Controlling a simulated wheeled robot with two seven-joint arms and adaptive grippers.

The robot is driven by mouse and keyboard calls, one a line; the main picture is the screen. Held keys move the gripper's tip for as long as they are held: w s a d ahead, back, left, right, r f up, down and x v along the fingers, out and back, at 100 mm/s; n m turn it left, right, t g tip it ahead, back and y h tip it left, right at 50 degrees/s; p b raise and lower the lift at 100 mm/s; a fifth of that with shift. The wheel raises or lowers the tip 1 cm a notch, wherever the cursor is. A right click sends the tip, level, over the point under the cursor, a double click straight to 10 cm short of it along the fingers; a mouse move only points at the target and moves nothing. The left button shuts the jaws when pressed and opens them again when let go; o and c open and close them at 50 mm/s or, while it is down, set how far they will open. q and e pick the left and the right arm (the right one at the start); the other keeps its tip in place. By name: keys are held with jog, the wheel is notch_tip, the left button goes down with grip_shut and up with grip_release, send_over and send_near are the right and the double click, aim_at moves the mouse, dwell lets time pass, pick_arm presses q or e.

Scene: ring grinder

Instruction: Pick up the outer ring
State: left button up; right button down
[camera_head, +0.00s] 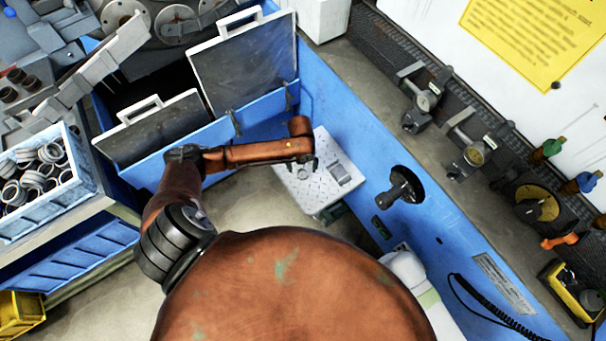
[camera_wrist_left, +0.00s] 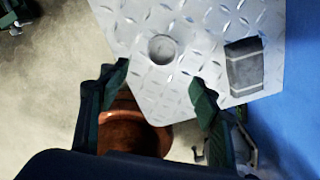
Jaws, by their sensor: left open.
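A small grey metal ring (camera_wrist_left: 162,48) lies on a diamond-patterned metal plate (camera_wrist_left: 225,20) in the left wrist view. The plate also shows in the head view (camera_head: 318,195). My left gripper (camera_wrist_left: 160,73) is open and empty. In the left wrist view the ring appears just beyond the fingertips, near the middle of the gap between them, with nothing held. In the head view the left gripper (camera_head: 307,163) hangs over the plate, small and dark, and the ring is hard to make out there. My right gripper is not in view.
A grey block (camera_wrist_left: 245,67) with pale bands lies on the plate right of the ring; it also shows in the head view (camera_head: 340,174). A blue crate (camera_head: 80,195) of several rings stands at the left. The blue machine wall (camera_head: 360,140) rises beside the plate.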

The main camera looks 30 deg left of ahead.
aim_at(302, 175)
pick_arm(q)
jog(key=shift+m, duration=0.3)
jog(key=f+b, duration=0.1)
jog(key=f, duration=0.1)
jog(key=w+f+b, duration=0.1)
jog(key=f, duration=0.2)
jog(key=f+b, duration=0.1)
jog(key=f, duration=0.1)
jog(key=shift+w+a+f, duration=0.15)
jog(key=shift+a+f, duration=0.1)
jog(key=shift+a, duration=0.15)
jog(key=shift+r, duration=0.1)
jog(key=c, duration=1.5)
jog(key=shift+o, duration=0.2)
jog(key=shift+r, duration=0.15)
